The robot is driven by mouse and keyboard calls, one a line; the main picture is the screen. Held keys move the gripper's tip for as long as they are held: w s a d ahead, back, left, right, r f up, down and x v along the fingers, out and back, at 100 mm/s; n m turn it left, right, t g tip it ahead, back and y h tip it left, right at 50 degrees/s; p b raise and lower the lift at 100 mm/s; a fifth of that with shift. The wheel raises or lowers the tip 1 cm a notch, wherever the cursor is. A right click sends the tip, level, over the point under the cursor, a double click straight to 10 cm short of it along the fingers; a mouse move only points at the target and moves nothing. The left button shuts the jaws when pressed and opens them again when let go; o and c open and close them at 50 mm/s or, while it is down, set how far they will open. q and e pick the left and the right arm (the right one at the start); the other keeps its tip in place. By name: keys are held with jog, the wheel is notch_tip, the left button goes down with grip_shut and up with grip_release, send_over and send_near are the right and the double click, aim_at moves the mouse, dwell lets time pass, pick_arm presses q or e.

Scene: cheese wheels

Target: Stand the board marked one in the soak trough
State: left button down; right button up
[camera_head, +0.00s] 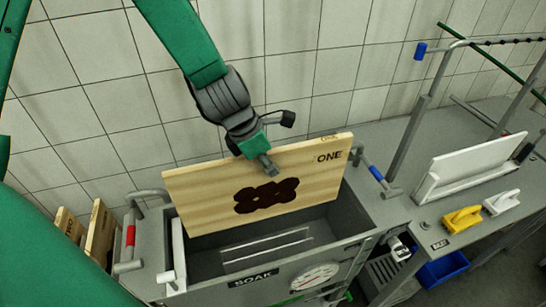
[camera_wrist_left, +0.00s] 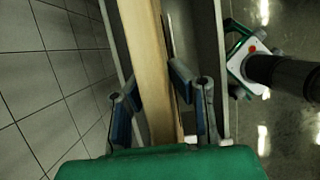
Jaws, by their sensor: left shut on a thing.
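The board marked ONE (camera_head: 225,187) is pale wood with a dark brown blotch on its face. My left gripper (camera_head: 265,160) is shut on its top edge near the middle. In the left wrist view the board's edge (camera_wrist_left: 158,85) runs between the two blue-padded fingers (camera_wrist_left: 163,105). The board is roughly upright, its right end higher in the picture, over the back of the grey soak trough (camera_head: 195,292), labelled SOAK. Pale dividers (camera_head: 268,245) show inside the trough, in front of the board. How far the lower edge is below the rim is unclear. My right gripper is not in view.
A red-banded handle (camera_head: 130,237) and a blue-banded handle (camera_head: 376,174) flank the trough. Other wooden boards (camera_head: 100,230) stand at its left. The tiled wall is behind.

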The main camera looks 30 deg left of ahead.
pick_arm(q)
jog(key=f, duration=0.2)
jog(key=b, duration=0.3)
send_over(271, 215)
jog(key=shift+f, duration=2.2)
jog(key=f+b, duration=0.2)
jog(key=f, duration=0.1)
jog(key=f+b, duration=0.1)
jog(key=b, duration=0.1)
jog(key=shift+w+a+f, duration=0.2)
jog(key=shift+w+a, duration=0.15)
jog(key=shift+w, duration=0.05)
jog(key=f+b, duration=0.1)
jog(key=b, duration=0.1)
jog(key=f+b, duration=0.1)
jog(key=f, duration=0.1)
jog(key=shift+d+f+b, duration=0.2)
jog(key=shift+f+b, duration=0.1)
jog(key=shift+b, duration=0.1)
notch_tip(271, 215, down, 6)
jog(key=b, duration=0.6)
jog(key=shift+a+r, duration=0.1)
jog(key=shift+r, duration=0.05)
notch_tip(271, 215, down, 11)
jog(key=b, duration=0.7)
jog(key=shift+r, duration=0.1)
